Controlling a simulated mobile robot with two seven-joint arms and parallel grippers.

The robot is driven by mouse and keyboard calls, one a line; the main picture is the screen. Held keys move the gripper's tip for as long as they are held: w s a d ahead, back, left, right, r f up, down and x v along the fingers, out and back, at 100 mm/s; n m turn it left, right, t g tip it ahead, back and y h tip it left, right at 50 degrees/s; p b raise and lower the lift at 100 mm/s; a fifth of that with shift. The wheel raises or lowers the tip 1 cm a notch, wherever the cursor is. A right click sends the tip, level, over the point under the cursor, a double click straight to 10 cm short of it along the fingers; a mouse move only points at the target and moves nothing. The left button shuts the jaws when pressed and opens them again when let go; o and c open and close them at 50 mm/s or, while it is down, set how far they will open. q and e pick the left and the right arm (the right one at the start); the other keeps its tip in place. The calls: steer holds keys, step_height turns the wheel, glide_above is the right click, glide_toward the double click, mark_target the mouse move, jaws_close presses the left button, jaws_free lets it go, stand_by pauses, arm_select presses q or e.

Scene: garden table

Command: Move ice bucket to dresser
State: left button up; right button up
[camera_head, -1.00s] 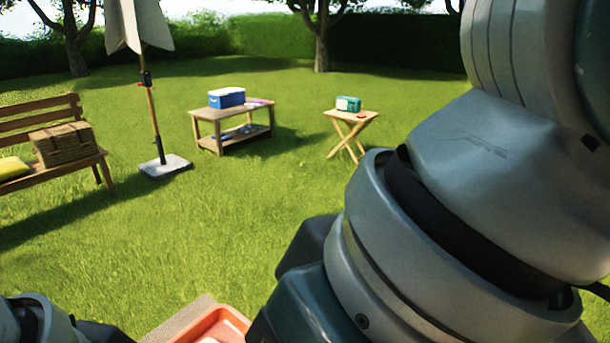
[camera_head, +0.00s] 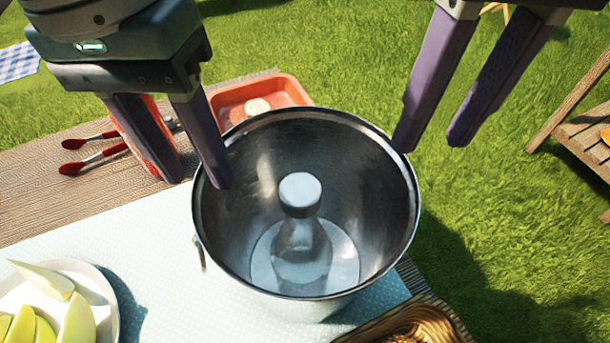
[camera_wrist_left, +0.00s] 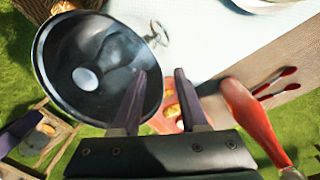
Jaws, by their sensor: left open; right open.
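The ice bucket (camera_head: 375,185) is a shiny metal pail standing on the pale cloth at the table's edge. A clear bottle with a white cap (camera_head: 300,195) stands inside it. My left gripper (camera_head: 196,180) is open at its left rim, one finger overlapping the opening and the other outside. In the left wrist view the bucket (camera_wrist_left: 115,50) is at the left, its rim showing between the fingers (camera_wrist_left: 163,78). My right gripper (camera_head: 430,145) is open at its right rim, its left finger near the rim, its right over grass. Contact is unclear. I cannot identify a dresser.
An orange tray (camera_head: 290,88) lies behind the bucket. Red-handled tongs (camera_head: 95,158) lie at left, beside an orange-red object (camera_head: 150,150) partly behind my left gripper. A plate of melon slices (camera_head: 65,300) and a basket (camera_head: 410,325) are in front. A wooden stand (camera_head: 580,125) is at right.

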mark_target(224, 217)
arm_select(q)
steer(key=f, duration=0.9)
steer(key=shift+s+d+f, duration=0.1)
steer(key=shift+d+f, duration=0.2)
steer(key=shift+f, duration=0.1)
arm_select(e)
steer(key=f, duration=0.9)
steer(key=shift+s+a+f, duration=0.1)
steer(key=shift+a+f, duration=0.1)
steer(key=shift+f, duration=0.2)
arm_select(q)
steer(key=shift+c, duration=0.3)
arm_select(e)
steer(key=shift+c, duration=0.4)
arm_select(q)
steer(key=c, duration=0.6)
arm_select(e)
jaws_close()
arm_select(q)
jaws_close()
steer(key=shift+d+r, duration=0.1)
arm_select(e)
steer(key=shift+a+r, duration=0.15)
